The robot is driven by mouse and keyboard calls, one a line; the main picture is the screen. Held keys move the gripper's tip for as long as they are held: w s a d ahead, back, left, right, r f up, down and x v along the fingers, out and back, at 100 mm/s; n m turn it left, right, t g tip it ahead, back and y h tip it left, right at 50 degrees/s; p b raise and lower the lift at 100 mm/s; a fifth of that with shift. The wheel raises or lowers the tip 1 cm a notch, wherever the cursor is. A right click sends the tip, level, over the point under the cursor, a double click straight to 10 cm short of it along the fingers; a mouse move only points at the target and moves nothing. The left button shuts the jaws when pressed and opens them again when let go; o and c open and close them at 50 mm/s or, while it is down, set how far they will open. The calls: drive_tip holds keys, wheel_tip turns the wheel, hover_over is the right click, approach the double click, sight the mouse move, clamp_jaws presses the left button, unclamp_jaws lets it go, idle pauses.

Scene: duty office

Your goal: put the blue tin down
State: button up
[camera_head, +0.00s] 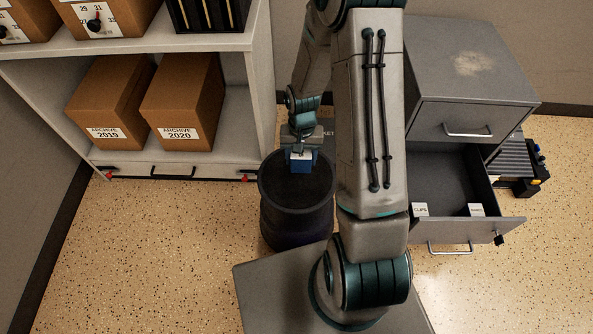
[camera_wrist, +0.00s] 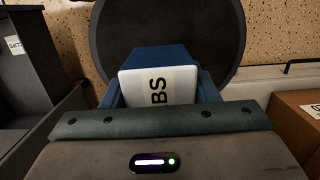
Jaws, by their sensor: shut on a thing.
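The blue tin (camera_head: 300,164) has a pale top, which shows the letters "BS" in the wrist view (camera_wrist: 158,86). My gripper (camera_head: 301,153) is shut on it, with a finger at each side in the wrist view (camera_wrist: 160,97). The tin is over the round dark top of a drum-like stand (camera_head: 285,192), whose top also shows behind the tin in the wrist view (camera_wrist: 222,40). I cannot tell whether the tin's underside touches that top, as its lower end is hidden in the wrist view.
A shelf unit (camera_head: 258,95) with archive boxes (camera_head: 183,105) stands at the left. At the right, a grey cabinet (camera_head: 465,75) has its lower drawer (camera_head: 450,229) pulled open, with small labelled cards at its front. Speckled floor (camera_head: 150,250) is clear at the front left.

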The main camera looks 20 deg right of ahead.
sight(297, 169)
drive_tip(key=shift+s+a+f, duration=0.25)
drive_tip(key=shift+a+f, duration=0.25)
drive_tip(key=shift+a, duration=0.15)
drive_tip(key=shift+f+b, duration=0.9)
drive_tip(key=shift+f, duration=1)
drive_tip(key=shift+f, duration=0.15)
drive_tip(key=o, duration=1.1)
drive_tip(key=shift+c, duration=0.2)
